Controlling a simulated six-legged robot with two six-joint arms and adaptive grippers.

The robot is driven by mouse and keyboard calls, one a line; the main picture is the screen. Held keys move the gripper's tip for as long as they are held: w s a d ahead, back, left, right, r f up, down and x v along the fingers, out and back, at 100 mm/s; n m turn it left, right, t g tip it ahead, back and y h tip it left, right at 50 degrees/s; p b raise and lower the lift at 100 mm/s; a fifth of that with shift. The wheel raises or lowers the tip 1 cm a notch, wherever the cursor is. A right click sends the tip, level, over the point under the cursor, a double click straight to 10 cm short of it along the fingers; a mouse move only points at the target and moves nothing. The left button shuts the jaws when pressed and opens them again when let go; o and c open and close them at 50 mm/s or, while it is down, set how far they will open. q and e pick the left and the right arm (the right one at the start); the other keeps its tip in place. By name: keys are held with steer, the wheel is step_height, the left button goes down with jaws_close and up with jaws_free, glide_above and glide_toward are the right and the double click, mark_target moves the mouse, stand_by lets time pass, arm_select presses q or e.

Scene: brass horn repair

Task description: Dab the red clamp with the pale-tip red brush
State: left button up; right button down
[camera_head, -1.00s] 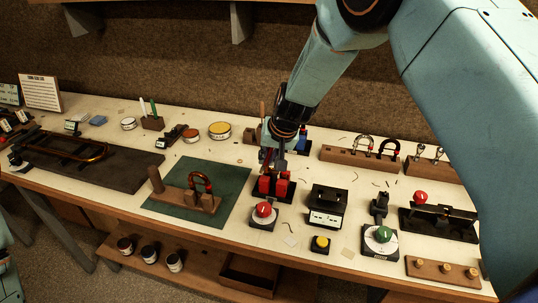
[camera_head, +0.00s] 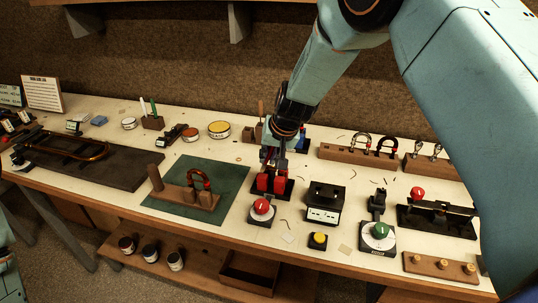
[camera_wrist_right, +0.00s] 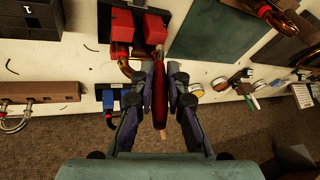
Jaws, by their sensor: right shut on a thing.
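The red clamp (camera_head: 264,183) is a pair of red blocks on a dark base in the middle of the bench. Its blocks also show at the top of the right wrist view (camera_wrist_right: 122,27), with a copper tube below them. My right gripper (camera_head: 271,160) is just above and behind the clamp. My left gripper is out of view.
A red-knobbed box (camera_head: 262,210) stands in front of the clamp, and a black box (camera_head: 323,204) to its right. A green mat (camera_head: 226,187) with a wooden stand lies to the left. A blue clamp (camera_wrist_right: 110,100) and a wooden block (camera_wrist_right: 40,90) are nearby.

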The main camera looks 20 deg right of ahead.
steer(key=shift+w+a+f, duration=0.2)
steer(key=shift+w+f, duration=0.2)
steer(key=shift+s+d, duration=0.15)
steer(key=shift+s, duration=0.2)
steer(key=shift+f+b, duration=0.1)
steer(key=shift+b, duration=0.2)
steer(key=shift+w+f, duration=0.1)
steer(key=shift+w, duration=0.15)
steer(key=shift+s, duration=0.2)
steer(key=shift+w, duration=0.15)
stand_by(0.4)
